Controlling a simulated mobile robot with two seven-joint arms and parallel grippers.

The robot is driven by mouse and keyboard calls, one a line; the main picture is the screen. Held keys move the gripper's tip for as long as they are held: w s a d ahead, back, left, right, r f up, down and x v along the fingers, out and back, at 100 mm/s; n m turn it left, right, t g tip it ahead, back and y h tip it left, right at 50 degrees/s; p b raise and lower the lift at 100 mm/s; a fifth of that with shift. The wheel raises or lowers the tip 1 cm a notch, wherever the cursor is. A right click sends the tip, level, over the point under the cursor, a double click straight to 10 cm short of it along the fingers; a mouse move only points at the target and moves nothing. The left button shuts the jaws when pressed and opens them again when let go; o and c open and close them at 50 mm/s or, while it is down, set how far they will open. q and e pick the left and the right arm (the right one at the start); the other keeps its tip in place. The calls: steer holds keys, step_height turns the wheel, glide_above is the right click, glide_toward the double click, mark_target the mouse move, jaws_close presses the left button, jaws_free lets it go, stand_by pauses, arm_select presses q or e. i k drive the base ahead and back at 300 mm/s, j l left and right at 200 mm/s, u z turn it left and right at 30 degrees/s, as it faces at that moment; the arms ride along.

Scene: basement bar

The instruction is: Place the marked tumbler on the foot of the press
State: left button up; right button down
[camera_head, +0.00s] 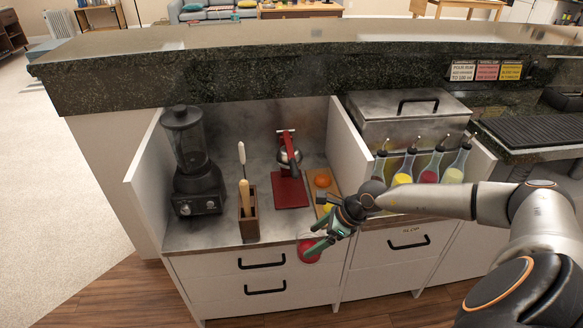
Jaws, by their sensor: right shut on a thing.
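The press (288,157) stands in the counter bay, with a flat red foot (290,190) on the worktop. My right gripper (317,238) reaches in from the right and is shut on a red thing (308,252), which seems to be the marked tumbler. It is held in front of the bay's front edge, above the drawer fronts, nearer to me than the press. The fingers hide part of the red thing, and its marking cannot be made out. The press foot looks empty. My left gripper is not in view.
A black blender (193,165) stands at the left of the bay. A wooden holder (249,218) with upright tools stands left of the foot. Several bottles (402,172) stand beyond the divider. Worktop before the foot is clear.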

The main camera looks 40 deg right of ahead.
mark_target(290, 191)
steer(key=i+l, duration=0.35)
steer(key=i, duration=0.15)
steer(key=i+l, duration=0.4)
steer(key=i, duration=0.1)
